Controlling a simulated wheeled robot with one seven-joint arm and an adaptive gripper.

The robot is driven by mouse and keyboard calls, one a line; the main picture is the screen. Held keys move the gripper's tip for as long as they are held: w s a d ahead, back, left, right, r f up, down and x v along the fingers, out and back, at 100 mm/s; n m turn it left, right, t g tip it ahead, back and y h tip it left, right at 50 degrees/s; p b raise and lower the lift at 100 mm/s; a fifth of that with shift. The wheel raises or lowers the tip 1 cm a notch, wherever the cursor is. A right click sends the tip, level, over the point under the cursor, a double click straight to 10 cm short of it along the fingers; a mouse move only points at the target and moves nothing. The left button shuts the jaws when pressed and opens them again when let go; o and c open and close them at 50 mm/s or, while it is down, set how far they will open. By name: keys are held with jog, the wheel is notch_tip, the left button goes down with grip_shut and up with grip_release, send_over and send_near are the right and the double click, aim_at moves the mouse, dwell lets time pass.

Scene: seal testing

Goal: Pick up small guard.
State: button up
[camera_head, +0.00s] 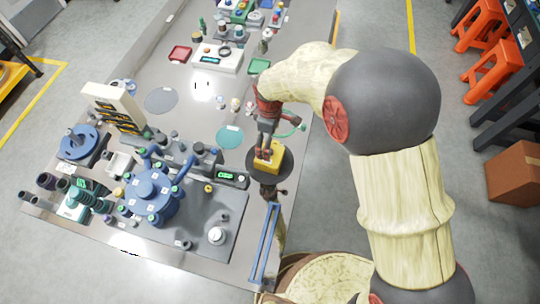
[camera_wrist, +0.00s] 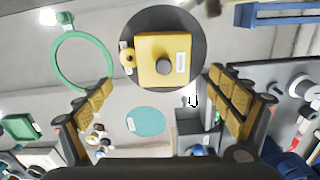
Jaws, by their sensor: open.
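A yellow square piece (camera_head: 270,157), which I take to be the small guard, rests on a round dark plate (camera_head: 285,168) near the table's right edge. In the wrist view the yellow piece (camera_wrist: 150,72) shows a dark round knob, a white label and a small yellow lug on its left side. The dark plate (camera_wrist: 193,27) shows around it. My gripper (camera_wrist: 160,84) is open and empty, with one padded finger on each side of the view and the yellow piece between and beyond the fingertips. In the head view my gripper (camera_head: 265,148) partly covers the piece.
A green ring (camera_wrist: 59,54) lies close beside the dark plate. A teal disc (camera_head: 230,137) lies left of it. A blue handled frame (camera_head: 265,243) stands at the table's near right edge. A blue multi-armed fixture (camera_head: 152,195) and several small parts crowd the left.

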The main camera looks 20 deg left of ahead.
jog(key=f, duration=0.2)
jog(key=f+b, duration=0.1)
jog(key=f, duration=0.2)
jog(key=f+b, duration=0.1)
jog(key=f, duration=0.1)
jog(key=shift+s+f, duration=0.2)
jog(key=shift+s, duration=0.05)
jog(key=c, duration=1.8)
jog(key=shift+r, duration=0.15)
jog(key=shift+c, duration=0.2)
